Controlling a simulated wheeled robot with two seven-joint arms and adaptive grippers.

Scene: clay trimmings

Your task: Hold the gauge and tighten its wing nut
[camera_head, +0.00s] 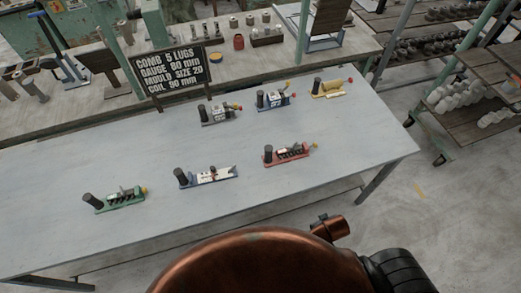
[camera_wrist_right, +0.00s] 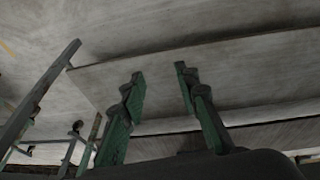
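Several small coloured devices lie on the pale table (camera_head: 60,175), most with a black upright cylinder at the left end. There is a green one (camera_head: 120,200), a white and blue one (camera_head: 208,178), a red one (camera_head: 288,154), a grey one (camera_head: 220,115), a blue one (camera_head: 276,99) and a yellow one (camera_head: 328,90). Which is the gauge, and its wing nut, is too small to tell. My right gripper (camera_wrist_right: 160,72) is open and empty, its green fingers apart in the right wrist view. My left gripper is not in view.
A black sign (camera_head: 168,77) stands at the table's back edge and reads "GAUGE 80 mm" among other lines. A bench (camera_head: 200,28) with tools stands behind, and shelves (camera_head: 480,125) stand at the right. The table's left part is clear.

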